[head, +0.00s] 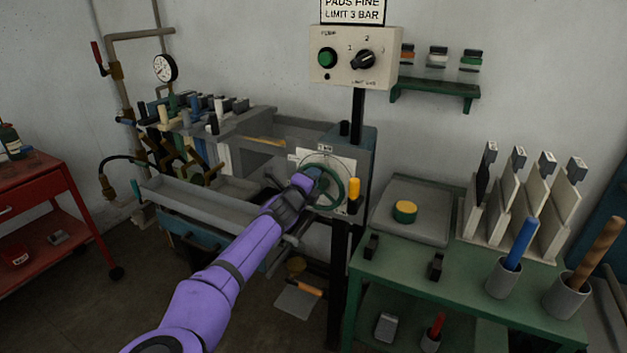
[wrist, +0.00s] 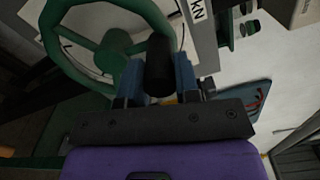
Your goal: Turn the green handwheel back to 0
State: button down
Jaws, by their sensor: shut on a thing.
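The green handwheel (head: 338,194) stands at the front of the filter press, before a white scale plate (head: 346,166). My arm and gripper (head: 308,180) cover its left part in the head view. In the wrist view the wheel (wrist: 113,48) shows its hub, spokes and thick rim at upper left. My gripper (wrist: 158,74) has its blue fingers shut on the wheel's black handle (wrist: 160,60), which stands out between them. The plate's markings are too small or too cut off to read, so I cannot tell the wheel's setting.
A yellow-handled lever (head: 354,188) is close to the wheel's right. A control box (head: 352,55) hangs above. A green bench (head: 400,262) with a tray and holders stands at right. A red cart (head: 45,185) stands at far left. The floor between cart and press is mostly clear.

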jog(key=shift+a, duration=0.1)
jog(key=c, duration=0.8)
grip_release()
jog(key=shift+c, duration=0.2)
jog(key=v, duration=1)
jog(key=shift+s+a, duration=0.15)
jog(key=shift+s, duration=0.2)
